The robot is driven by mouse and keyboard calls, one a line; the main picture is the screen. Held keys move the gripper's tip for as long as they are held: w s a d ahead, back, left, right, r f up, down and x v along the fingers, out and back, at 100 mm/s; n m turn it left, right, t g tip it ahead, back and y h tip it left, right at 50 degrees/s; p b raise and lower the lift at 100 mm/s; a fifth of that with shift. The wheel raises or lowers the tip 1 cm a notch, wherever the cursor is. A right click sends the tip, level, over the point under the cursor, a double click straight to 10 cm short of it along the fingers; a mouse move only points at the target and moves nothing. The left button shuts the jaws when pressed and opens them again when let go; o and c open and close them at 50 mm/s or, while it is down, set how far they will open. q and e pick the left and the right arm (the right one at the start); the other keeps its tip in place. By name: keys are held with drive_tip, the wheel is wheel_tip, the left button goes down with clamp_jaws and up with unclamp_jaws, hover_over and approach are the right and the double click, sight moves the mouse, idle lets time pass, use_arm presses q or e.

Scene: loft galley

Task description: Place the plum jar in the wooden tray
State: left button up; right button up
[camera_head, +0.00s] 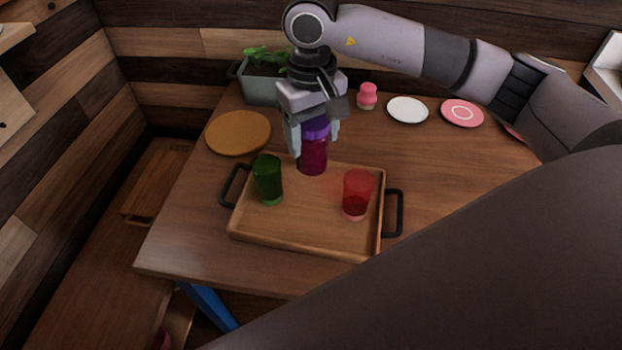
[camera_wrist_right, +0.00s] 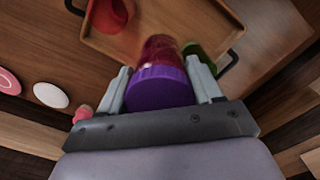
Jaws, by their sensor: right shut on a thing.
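The plum jar (camera_head: 313,158) has a dark magenta body and a purple lid. My right gripper (camera_head: 314,140) is shut on it around the lid, and the jar hangs upright at the back edge of the wooden tray (camera_head: 300,232). Whether its base touches the tray cannot be told. In the right wrist view the jar's purple lid (camera_wrist_right: 160,88) lies between the two fingers. The tray has black handles and holds a green cup (camera_head: 268,180) at the left and a red cup (camera_head: 357,193) at the right. My left gripper is not in view.
A round wooden board (camera_head: 238,132) lies left of the jar. A planter (camera_head: 262,85), a pink shaker (camera_head: 367,96), a white plate (camera_head: 407,110) and a pink plate (camera_head: 462,113) stand along the back. The tray's middle and front are clear.

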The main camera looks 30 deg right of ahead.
wheel_tip(320, 180, down, 12)
drive_tip(key=shift+r+p, duration=0.15)
drive_tip(key=shift+p, duration=0.3)
drive_tip(key=shift+f, duration=0.25)
drive_tip(key=shift+f, duration=0.15)
drive_tip(key=o, duration=1.5)
drive_tip(key=shift+c, duration=0.2)
